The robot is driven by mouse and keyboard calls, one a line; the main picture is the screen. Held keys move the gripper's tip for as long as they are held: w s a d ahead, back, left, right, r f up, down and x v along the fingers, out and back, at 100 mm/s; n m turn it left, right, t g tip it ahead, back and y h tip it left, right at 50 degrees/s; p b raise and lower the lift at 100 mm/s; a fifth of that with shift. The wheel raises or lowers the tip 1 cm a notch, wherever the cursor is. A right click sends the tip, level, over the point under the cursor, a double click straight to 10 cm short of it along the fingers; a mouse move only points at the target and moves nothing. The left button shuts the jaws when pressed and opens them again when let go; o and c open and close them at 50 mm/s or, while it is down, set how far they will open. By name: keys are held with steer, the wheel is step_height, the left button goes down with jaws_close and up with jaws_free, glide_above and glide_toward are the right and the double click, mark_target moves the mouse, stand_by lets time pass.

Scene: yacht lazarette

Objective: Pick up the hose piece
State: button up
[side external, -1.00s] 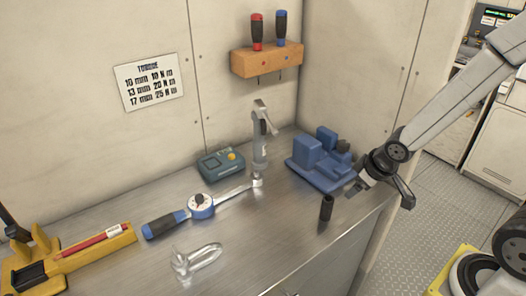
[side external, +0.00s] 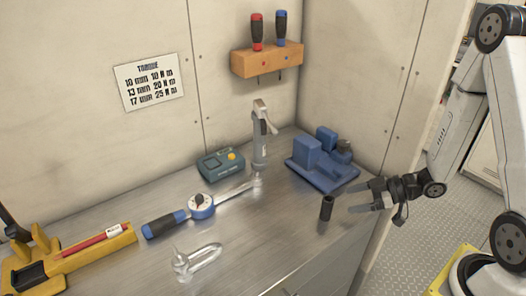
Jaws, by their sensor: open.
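The hose piece (side external: 326,208) is a short black tube standing upright near the right front edge of the metal bench. My gripper (side external: 359,201) is to the right of it, level with it in the picture, with its grey fingers pointing left toward the hose piece. The fingers are open and empty. A small gap shows between the fingertips and the hose piece.
A blue vise (side external: 318,165) stands behind the hose piece. The front middle is mostly clear.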

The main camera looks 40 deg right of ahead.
mark_target(327, 206)
steer(key=shift+s+a+r+y, duration=0.1)
steer(key=shift+s+a+y, duration=0.1)
steer(key=shift+s+y, duration=0.2)
steer(key=shift+w+a, duration=0.1)
steer(key=shift+w, duration=0.05)
steer(key=shift+x, duration=1.15)
steer(key=shift+x, duration=2.6)
jaws_close()
